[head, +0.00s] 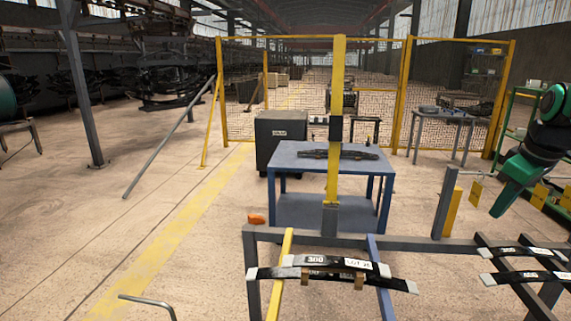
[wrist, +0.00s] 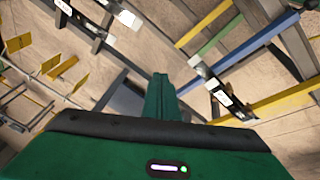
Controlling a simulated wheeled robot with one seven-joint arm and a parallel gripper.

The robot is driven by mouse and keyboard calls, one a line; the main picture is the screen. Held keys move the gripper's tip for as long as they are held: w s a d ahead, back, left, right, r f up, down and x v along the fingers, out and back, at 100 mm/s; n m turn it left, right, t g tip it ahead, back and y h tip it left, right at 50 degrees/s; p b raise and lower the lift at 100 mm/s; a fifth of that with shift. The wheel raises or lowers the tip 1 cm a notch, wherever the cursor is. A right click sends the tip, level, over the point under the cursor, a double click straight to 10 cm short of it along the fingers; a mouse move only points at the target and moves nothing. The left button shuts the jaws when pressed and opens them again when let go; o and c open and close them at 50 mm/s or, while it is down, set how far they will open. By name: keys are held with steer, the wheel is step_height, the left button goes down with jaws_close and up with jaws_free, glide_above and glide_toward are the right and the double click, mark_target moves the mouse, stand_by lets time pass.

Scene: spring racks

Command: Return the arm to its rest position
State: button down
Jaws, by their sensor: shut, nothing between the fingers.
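My arm comes in at the right edge of the head view. My green gripper (head: 503,203) hangs down there, tilted, above and behind the right-hand rack. In the wrist view my gripper (wrist: 160,80) shows as narrow green fingers pressed together over the racks, with nothing between them. It is apart from the leaf springs. Two black leaf springs with white labels, an upper one (head: 335,262) and a lower one (head: 390,284), lie across the front rack. More springs (head: 520,252) lie on the right-hand rack.
The front rack has a grey frame (head: 400,243) and a tall yellow post (head: 337,100). Behind it stands a blue table (head: 290,163) with a dark spring on top. A yellow mesh fence (head: 370,38) crosses the back. The floor at the left is largely clear.

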steer(key=s+a+f+m+g, duration=0.1)
steer(key=s+a+f+m, duration=0.1)
steer(key=s, duration=0.6)
steer(key=s+a+f+m+g, duration=0.1)
steer(key=s+a+f+m, duration=0.2)
steer(key=s, duration=0.6)
steer(key=s+a+f+m+g, duration=0.2)
steer(key=s+f+m, duration=0.4)
steer(key=s+f, duration=0.2)
steer(key=shift+s+a+y, duration=0.25)
steer(key=shift+a+y, duration=0.05)
steer(key=shift+y, duration=0.1)
steer(key=shift+w+f, duration=0.2)
steer(key=shift+w, duration=0.45)
